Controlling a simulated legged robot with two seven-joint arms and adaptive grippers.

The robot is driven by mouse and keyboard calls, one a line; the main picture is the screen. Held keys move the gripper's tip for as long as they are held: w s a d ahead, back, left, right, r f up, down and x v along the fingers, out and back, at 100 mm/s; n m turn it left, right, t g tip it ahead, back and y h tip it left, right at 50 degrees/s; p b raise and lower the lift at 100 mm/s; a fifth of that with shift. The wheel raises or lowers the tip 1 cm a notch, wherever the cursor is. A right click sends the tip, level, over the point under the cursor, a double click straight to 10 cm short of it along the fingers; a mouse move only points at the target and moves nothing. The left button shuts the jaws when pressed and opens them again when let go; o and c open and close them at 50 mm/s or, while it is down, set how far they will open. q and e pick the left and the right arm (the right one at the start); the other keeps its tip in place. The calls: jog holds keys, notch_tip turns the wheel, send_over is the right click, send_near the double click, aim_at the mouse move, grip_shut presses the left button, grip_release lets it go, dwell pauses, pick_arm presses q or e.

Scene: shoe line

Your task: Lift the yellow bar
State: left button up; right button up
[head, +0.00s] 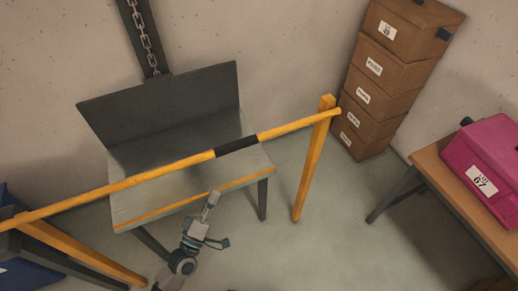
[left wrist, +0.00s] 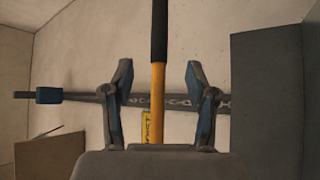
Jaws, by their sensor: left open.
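The yellow bar (head: 120,186) runs across the head view, sloping up to the right, with a black section in its middle. Its right end meets the top of a yellow post (head: 311,165). My left gripper (head: 214,212) is below the bar's black section in the head view, with a gap between them in the picture. In the left wrist view the bar (left wrist: 158,95) runs upright between the two spread fingers of my left gripper (left wrist: 159,78), touching neither. Its lower end there is hidden behind the gripper's body. My right gripper is out of view.
A grey bench (head: 190,173) with a dark back panel stands behind the bar. A chain (head: 143,35) hangs on the wall. Stacked brown boxes (head: 378,98) stand at the back right. A pink case (head: 488,165) sits on a wooden table (head: 437,163).

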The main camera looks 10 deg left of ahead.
pick_arm(q)
jog(key=p, duration=0.2)
send_near(236, 145)
jog(key=w, duration=0.4)
jog(key=x, duration=0.4)
jog(key=p+x, duration=0.1)
jog(key=x, duration=0.2)
jog(key=shift+s+d+f, duration=0.1)
jog(key=shift+s+d, duration=0.05)
jog(key=shift+d, duration=0.25)
jog(key=shift+a, duration=0.15)
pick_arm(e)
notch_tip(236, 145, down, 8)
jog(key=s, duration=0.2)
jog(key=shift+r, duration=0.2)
pick_arm(q)
jog(key=shift+a, duration=0.1)
jog(key=c, duration=0.3)
grip_shut()
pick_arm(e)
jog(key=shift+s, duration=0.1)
